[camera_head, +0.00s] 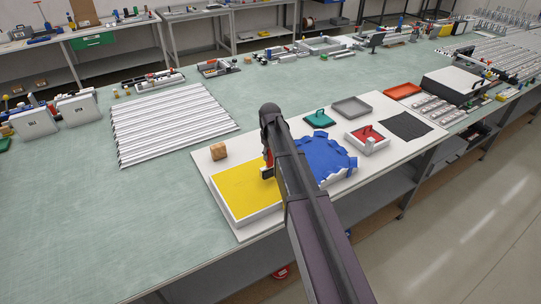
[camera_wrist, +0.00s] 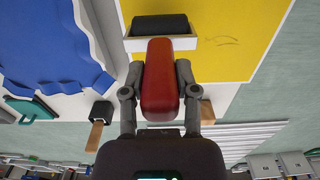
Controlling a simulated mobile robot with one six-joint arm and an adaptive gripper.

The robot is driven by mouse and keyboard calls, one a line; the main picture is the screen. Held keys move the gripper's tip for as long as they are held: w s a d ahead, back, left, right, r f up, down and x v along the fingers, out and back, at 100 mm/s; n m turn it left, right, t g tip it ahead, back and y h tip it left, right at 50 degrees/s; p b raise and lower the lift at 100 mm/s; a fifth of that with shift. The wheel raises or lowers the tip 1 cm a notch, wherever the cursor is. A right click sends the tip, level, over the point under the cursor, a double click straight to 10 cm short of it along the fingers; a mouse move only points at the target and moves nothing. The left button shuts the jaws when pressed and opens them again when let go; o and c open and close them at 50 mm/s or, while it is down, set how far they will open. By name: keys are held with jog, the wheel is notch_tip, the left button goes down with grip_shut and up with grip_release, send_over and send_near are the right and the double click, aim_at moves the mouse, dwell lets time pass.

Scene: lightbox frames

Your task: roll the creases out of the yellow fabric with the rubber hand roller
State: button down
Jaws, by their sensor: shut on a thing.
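The yellow fabric (camera_head: 240,193) lies flat on a white-sided panel at the near left of the pale board; it fills the upper right of the wrist view (camera_wrist: 245,45). A faint dark curved line (camera_wrist: 221,41) shows on it. My gripper (camera_wrist: 160,85) is shut on the red handle (camera_wrist: 160,80) of the hand roller, one finger on each side. The roller's black cylinder (camera_wrist: 160,25) in its white frame is over the fabric near its blue-side edge. Whether it touches the fabric I cannot tell. In the head view the roller (camera_head: 267,173) is partly behind my arm.
Blue crumpled fabric (camera_head: 328,158) lies right of the yellow panel. A wooden block (camera_head: 218,152) stands behind the yellow fabric. A black-headed tool with wooden handle (camera_wrist: 97,134) is nearby. Silver slats (camera_head: 170,122) lie left; trays (camera_head: 352,107) and a black mat (camera_head: 406,126) lie right.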

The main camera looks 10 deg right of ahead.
jog(key=shift+r+p, duration=1.5)
jog(key=shift+r, duration=0.3)
jog(key=shift+r+p, duration=1.5)
jog(key=shift+a, duration=0.1)
